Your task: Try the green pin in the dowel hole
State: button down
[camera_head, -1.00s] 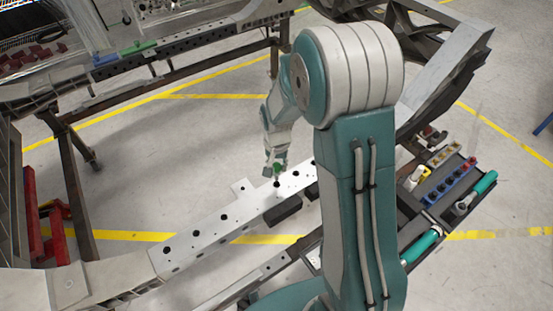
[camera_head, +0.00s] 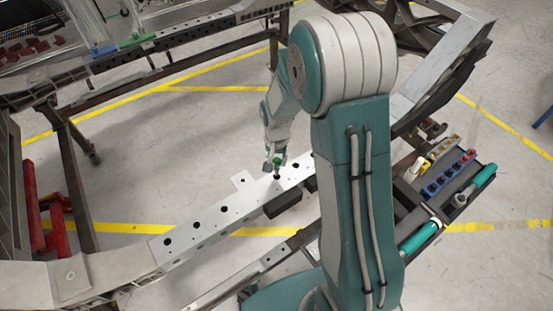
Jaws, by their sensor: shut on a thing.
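My gripper (camera_head: 276,154) is above the light grey rail, pointing down, near the middle of the picture. It is shut on the green pin (camera_head: 277,161), whose green head shows between the fingers. The pin's lower end comes down close to a dark hole (camera_head: 277,177) in the top of the rail (camera_head: 210,219). At this size I cannot tell whether the tip is in the hole or just above it. Other dark holes run along the rail to either side.
A dark tool tray (camera_head: 463,203) stands at the right, with blue (camera_head: 433,188) and yellow holders and green-handled tools. Red stands (camera_head: 57,205) are at the left. A frame with blue and green clips (camera_head: 136,41) lies at the back left. Open floor lies behind the rail.

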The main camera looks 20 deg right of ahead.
jog(key=shift+f, duration=1.2)
jog(key=shift+c, duration=1.3)
grip_release()
jog(key=shift+r, duration=4.5)
